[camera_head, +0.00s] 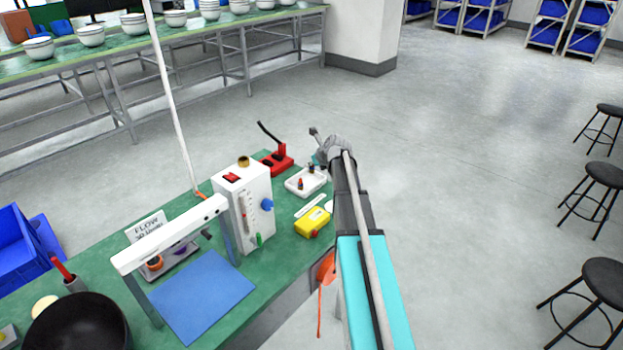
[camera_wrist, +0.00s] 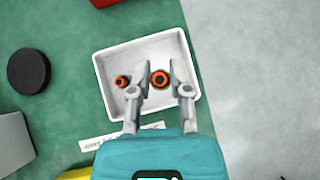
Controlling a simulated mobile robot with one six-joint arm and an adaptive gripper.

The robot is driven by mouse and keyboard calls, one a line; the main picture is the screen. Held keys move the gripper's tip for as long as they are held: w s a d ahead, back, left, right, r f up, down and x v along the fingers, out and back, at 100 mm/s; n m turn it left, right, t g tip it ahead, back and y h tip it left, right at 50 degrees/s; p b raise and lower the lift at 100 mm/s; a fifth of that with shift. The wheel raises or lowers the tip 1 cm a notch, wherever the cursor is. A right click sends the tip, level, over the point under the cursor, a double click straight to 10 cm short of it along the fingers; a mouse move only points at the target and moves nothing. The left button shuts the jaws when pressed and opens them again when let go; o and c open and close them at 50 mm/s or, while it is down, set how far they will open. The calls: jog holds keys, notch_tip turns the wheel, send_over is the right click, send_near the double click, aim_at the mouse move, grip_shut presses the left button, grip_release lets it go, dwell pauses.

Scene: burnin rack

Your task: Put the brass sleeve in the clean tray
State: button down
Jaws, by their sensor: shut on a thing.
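My gripper (camera_wrist: 159,84) is over the white tray (camera_wrist: 111,107), with its fingers shut on a round orange-ringed part (camera_wrist: 160,79) that has a dark centre. I cannot tell for sure whether this part is the brass sleeve. A smaller orange-ringed part (camera_wrist: 123,82) lies in the tray to the left of my fingers. In the head view the tray (camera_head: 293,187) stands near the bench's right edge, and my arm partly covers that area. A printed strip lies in front of the tray (camera_wrist: 121,138); its text is not readable.
A white box with a dial (camera_head: 250,205), a yellow box (camera_head: 312,222) and a red device (camera_head: 277,161) stand around the tray. A brass-coloured round piece (camera_head: 243,161) shows at the white box's top. A black disc (camera_wrist: 30,71) lies left of the tray. Open floor lies right.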

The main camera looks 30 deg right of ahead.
jog(key=shift+w+d+f, duration=0.15)
jog(key=shift+w+f, duration=0.3)
jog(key=shift+f, duration=0.1)
jog(key=shift+w+d+f+b, duration=0.1)
jog(key=shift+w+f+b, duration=0.35)
jog(key=shift+f+b, duration=0.45)
jog(key=shift+s+f+b, duration=0.1)
jog(key=shift+f+b, duration=0.95)
jog(key=shift+b, duration=0.3)
jog(key=shift+f, duration=0.2)
jog(key=c, duration=0.9)
grip_release()
jog(key=shift+o, duration=0.2)
jog(key=shift+r, duration=0.2)
